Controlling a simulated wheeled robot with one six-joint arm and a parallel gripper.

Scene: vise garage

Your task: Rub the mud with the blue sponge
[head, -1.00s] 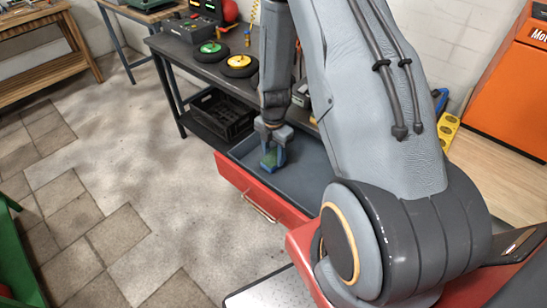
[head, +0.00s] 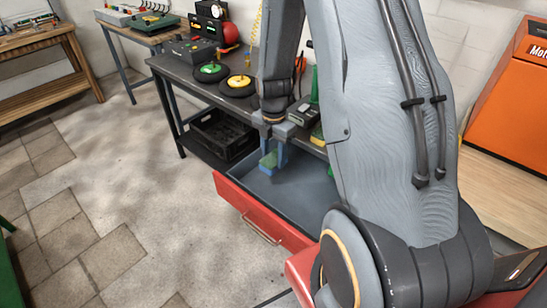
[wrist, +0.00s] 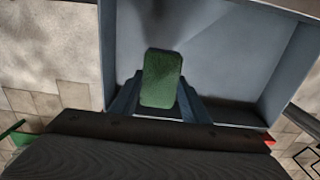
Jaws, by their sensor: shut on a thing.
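My gripper (head: 272,158) is shut on a small block-shaped sponge (head: 268,160) above an open drawer. In the head view the sponge looks green, with a bluish part beside it that may be sponge or finger. In the wrist view the sponge (wrist: 162,80) shows a plain green face between my two blue fingers (wrist: 160,98). I cannot make out any mud in either view.
The pulled-out drawer (head: 262,218) has a red front and a grey, empty-looking floor. Behind it stands a dark workbench (head: 178,68) with a green-hubbed wheel (head: 210,72) and a yellow-hubbed wheel (head: 238,86). A black crate (head: 222,135) sits below. Floor at left is clear.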

